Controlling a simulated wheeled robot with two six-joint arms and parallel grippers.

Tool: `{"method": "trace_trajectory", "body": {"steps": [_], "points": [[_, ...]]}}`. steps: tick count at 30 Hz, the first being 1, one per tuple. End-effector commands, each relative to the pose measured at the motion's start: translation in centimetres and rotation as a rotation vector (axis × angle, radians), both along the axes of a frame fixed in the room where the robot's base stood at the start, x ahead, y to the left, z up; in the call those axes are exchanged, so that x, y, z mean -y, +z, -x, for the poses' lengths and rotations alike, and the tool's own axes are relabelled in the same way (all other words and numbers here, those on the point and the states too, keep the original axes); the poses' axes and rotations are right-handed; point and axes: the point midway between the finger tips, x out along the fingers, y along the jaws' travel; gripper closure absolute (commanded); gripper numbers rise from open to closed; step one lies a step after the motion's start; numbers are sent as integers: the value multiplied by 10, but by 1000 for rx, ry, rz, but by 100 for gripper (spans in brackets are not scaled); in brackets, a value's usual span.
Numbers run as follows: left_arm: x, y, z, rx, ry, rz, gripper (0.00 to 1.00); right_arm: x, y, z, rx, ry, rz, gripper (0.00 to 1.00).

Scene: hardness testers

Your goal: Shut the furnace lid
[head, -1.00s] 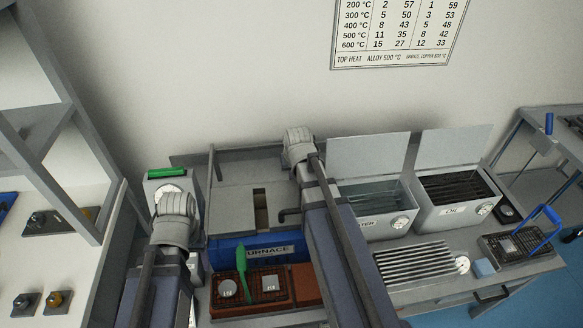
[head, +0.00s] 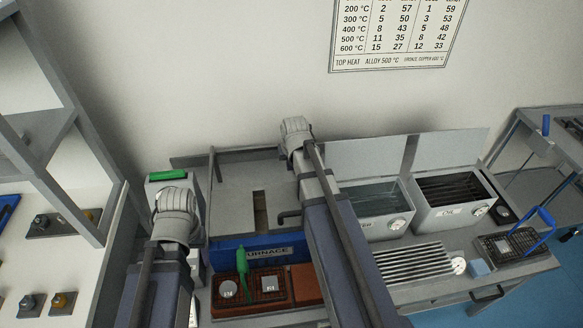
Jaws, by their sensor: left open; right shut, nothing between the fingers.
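The furnace (head: 228,252) is a blue box with a label, left of centre. Its grey top (head: 232,205) has a narrow dark slot (head: 260,212). A dark bent bar (head: 289,215) sticks out beside it, partly behind my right arm. My arm hides the furnace's right side, and I cannot tell clearly how the lid stands. My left arm rises in front of the furnace's left side, and my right arm crosses its right side. Neither gripper's fingers can be made out in the head view.
In front of the furnace is a brown tray (head: 250,301) with two pale samples and a green handle (head: 241,262). To the right are two open tanks (head: 440,215), a rod rack (head: 412,262) and a blue-handled basket (head: 510,243). A shelf (head: 45,190) stands left.

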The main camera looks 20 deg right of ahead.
Motion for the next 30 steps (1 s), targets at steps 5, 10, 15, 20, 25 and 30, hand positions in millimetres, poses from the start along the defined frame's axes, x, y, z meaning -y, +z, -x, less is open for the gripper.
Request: {"method": "trace_trajectory", "body": {"steps": [5,10,15,20,25,30], "points": [[0,38,0,0,0,0,38,-3,38,11,1,0,0,100],[0,61,0,0,0,0,38,-5,61,19,1,0,0,100],[0,70,0,0,0,0,38,-6,70,23,2,0,1,100],[0,69,0,0,0,0,38,-7,70,23,2,0,1,100],[0,69,0,0,0,0,38,-6,69,23,2,0,1,100],[0,69,0,0,0,0,38,-6,69,23,2,0,1,100]]}}
